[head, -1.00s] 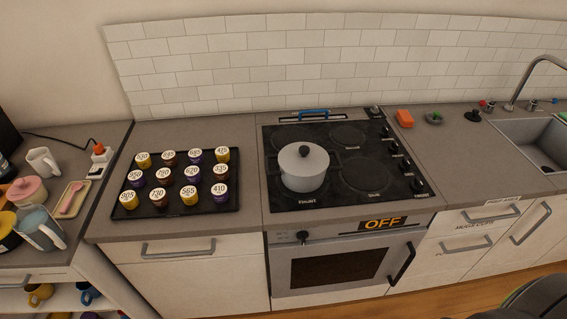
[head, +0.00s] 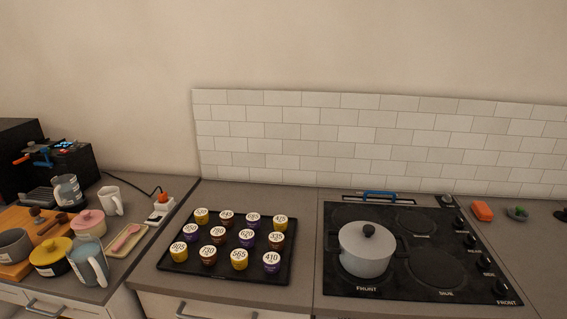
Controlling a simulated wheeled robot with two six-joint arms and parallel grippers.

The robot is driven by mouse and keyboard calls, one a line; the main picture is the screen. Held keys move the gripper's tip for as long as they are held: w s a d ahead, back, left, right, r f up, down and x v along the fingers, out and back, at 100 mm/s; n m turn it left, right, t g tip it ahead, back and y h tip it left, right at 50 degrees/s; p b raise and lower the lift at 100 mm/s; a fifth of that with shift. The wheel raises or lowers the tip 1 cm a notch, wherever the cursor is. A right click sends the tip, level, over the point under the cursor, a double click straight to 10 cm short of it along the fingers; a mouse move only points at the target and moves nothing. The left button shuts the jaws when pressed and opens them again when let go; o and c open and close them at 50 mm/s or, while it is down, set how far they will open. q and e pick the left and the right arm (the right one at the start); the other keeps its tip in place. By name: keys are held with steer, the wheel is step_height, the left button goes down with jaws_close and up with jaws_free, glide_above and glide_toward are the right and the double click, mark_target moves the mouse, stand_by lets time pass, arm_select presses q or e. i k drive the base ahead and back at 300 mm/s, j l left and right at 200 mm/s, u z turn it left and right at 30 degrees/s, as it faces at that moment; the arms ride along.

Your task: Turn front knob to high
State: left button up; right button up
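The black cooktop (head: 395,291) is set in the grey counter at the right of the head view. A column of black knobs runs along its right edge. The front knob (head: 502,287) is the nearest one, at the front right corner, and its pointer setting is too small to read. A grey pot (head: 367,254) with a lid and dark lid knob sits on the front left burner, beside the label "FRONT". Neither of my grippers is in the view.
A black tray (head: 166,267) of numbered capsules lies left of the cooktop. Further left are a jug (head: 92,264), a white mug (head: 110,201), lidded pots and a coffee machine (head: 62,170). The counter strip between tray and cooktop is clear.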

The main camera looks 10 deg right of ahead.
mark_target(500, 288)
steer(key=z, duration=2.25)
steer(key=k+l, duration=0.05)
